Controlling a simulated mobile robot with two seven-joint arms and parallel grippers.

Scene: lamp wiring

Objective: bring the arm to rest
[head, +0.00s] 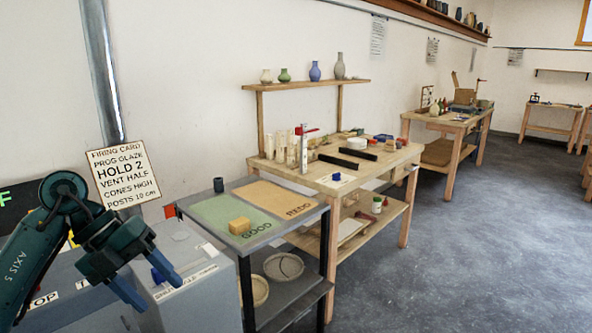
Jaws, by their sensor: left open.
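My left gripper (146,281) is at the lower left of the head view, on a dark teal arm (33,258) that comes in from the left. Its two blue fingers are apart and nothing shows between them. It hangs in front of a grey cabinet (205,302), pointing down and to the right. I cannot tell whether it touches the cabinet. My right gripper is not in view.
A firing card (124,175) stands behind the gripper. A wooden workbench (335,187) is beyond. Floor at right is clear.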

